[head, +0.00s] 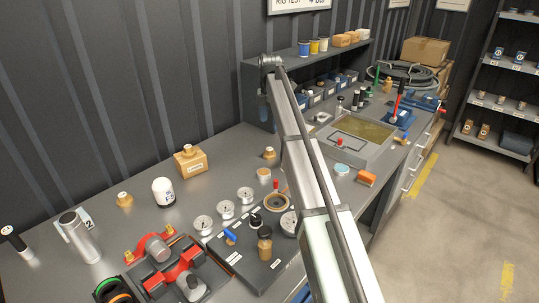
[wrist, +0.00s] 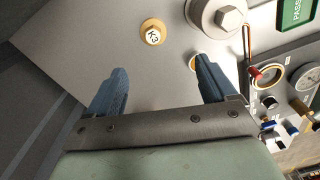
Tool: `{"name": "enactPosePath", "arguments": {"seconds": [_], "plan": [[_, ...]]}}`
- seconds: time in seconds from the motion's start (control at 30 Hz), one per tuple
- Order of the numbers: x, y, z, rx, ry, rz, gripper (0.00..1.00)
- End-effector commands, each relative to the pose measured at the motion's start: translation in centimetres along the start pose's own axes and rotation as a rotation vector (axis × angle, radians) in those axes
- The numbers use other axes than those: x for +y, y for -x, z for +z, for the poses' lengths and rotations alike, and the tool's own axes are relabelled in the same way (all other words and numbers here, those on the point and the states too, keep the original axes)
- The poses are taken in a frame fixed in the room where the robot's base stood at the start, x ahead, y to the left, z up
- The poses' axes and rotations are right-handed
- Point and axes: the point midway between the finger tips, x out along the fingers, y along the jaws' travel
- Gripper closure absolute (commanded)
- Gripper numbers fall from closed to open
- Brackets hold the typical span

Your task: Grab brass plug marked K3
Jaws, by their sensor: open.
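The brass plug marked K3 (wrist: 153,32) stands on the grey bench in the wrist view, its white top label facing me. It appears to be the small brass plug (head: 269,153) near the back of the bench in the head view, where its mark is too small to read. My gripper (wrist: 154,68) is open and empty, its two blue fingers apart. In the wrist view the plug lies just beyond the fingertips, roughly between their lines and apart from both. In the head view I cannot make out the fingers clearly.
A large grey hex-headed fitting (wrist: 215,14) sits close right of the plug. A round brass-edged disc (wrist: 193,62) is partly behind the right finger. A gauge panel (head: 240,262) with a red-tipped lever stands nearby.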

Motion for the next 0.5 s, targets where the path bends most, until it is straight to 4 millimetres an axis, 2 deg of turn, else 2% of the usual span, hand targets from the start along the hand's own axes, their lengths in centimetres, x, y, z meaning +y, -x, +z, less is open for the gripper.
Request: {"name": "enactPosePath", "arguments": {"seconds": [0.07, 0.3, 0.5], "plan": [[-0.36, -0.43, -0.51, -0.003, 0.080, 0.008, 0.16], [0.09, -0.35, -0.38, -0.013, 0.263, 0.023, 0.16], [0.14, -0.71, -0.38, -0.014, 0.323, 0.025, 0.16]]}}
